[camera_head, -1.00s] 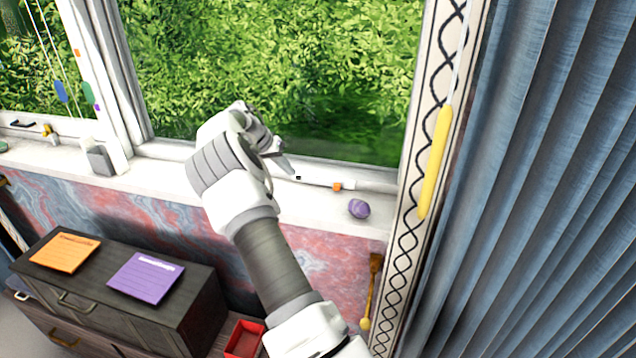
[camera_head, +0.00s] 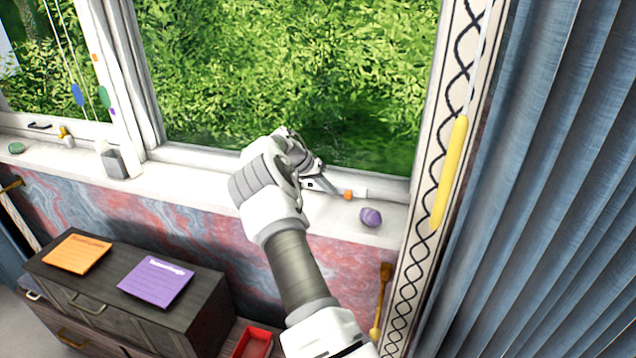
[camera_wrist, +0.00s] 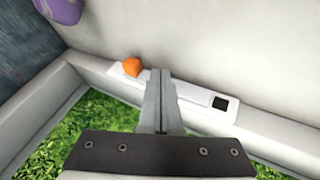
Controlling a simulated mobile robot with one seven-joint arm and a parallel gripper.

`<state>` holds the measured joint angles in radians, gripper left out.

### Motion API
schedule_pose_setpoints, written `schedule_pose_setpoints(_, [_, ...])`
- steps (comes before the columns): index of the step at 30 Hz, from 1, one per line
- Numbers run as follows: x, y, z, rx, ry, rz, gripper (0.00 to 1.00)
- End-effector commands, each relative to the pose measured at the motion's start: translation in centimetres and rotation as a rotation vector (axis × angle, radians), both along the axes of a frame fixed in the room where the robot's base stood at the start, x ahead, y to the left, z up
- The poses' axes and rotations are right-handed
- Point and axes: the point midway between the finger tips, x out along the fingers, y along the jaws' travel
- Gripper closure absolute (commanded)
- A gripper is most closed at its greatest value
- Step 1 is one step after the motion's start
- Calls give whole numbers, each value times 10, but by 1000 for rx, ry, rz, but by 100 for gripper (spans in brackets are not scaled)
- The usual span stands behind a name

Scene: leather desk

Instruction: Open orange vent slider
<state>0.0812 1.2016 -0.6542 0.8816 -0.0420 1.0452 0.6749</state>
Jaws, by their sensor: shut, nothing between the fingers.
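The orange vent slider (camera_head: 347,195) is a small orange block on a white strip (camera_head: 362,193) along the bottom of the window frame. In the wrist view the orange slider (camera_wrist: 132,67) sits near the left end of the white strip (camera_wrist: 190,98), and a black square (camera_wrist: 219,102) is near the other end. My gripper (camera_head: 334,190) is shut and empty at the strip. In the wrist view its closed fingertips (camera_wrist: 160,74) are just right of the orange slider. I cannot tell whether they touch it.
A purple stone-like object (camera_head: 370,217) lies on the sill close to the slider. A yellow handle (camera_head: 450,172) hangs by the patterned trim, with a blue curtain (camera_head: 540,200) at right. A grey-and-white block (camera_head: 112,160) stands on the sill at left.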

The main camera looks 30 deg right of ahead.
Motion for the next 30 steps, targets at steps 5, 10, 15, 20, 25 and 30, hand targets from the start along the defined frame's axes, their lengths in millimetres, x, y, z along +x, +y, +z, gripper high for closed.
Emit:
schedule_pose_setpoints(5, [-12,-10,0,1,0,0,100])
schedule_pose_setpoints(10, [-17,-14,-1,2,1,0,100])
schedule_pose_setpoints(15, [-17,-14,-1,1,1,0,100])
schedule_pose_setpoints(20, [-17,-14,-1,1,1,0,100])
schedule_pose_setpoints(25, [-27,-23,-2,1,0,-2,100])
schedule_pose_setpoints(30, [-39,-33,-2,1,1,-2,100])
